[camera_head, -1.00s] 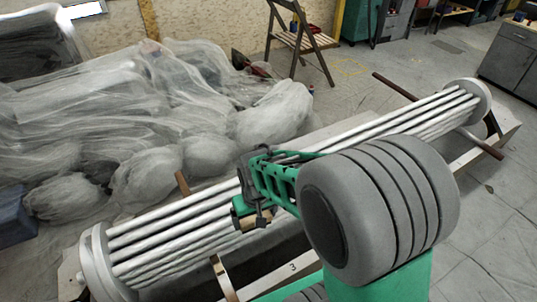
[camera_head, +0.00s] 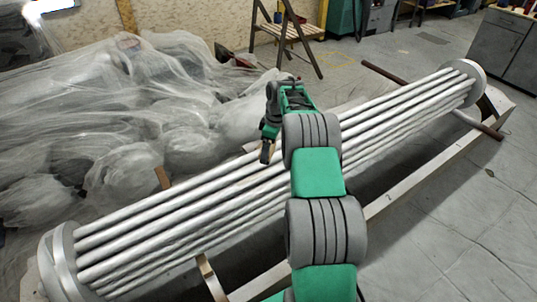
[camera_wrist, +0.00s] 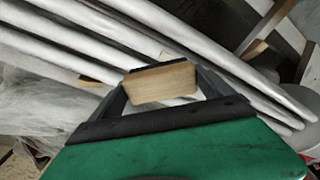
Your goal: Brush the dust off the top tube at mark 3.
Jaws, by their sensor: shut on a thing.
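A bundle of long pale tubes (camera_head: 150,218) runs diagonally between two round end plates, the near-left one (camera_head: 57,265) and the far-right one (camera_head: 466,82). The tubes also cross the wrist view (camera_wrist: 60,35). My gripper (camera_head: 266,153) is above the far side of the bundle, near its middle. It is shut on a wooden brush block (camera_wrist: 160,84), seen in the wrist view against the tubes. The bristles are hidden, so I cannot tell whether they touch a tube. A mark 2 (camera_head: 389,196) shows on the front rail; mark 3 is not visible.
Sheet-covered lumps (camera_head: 125,120) lie close behind the bundle. The right floor is clear.

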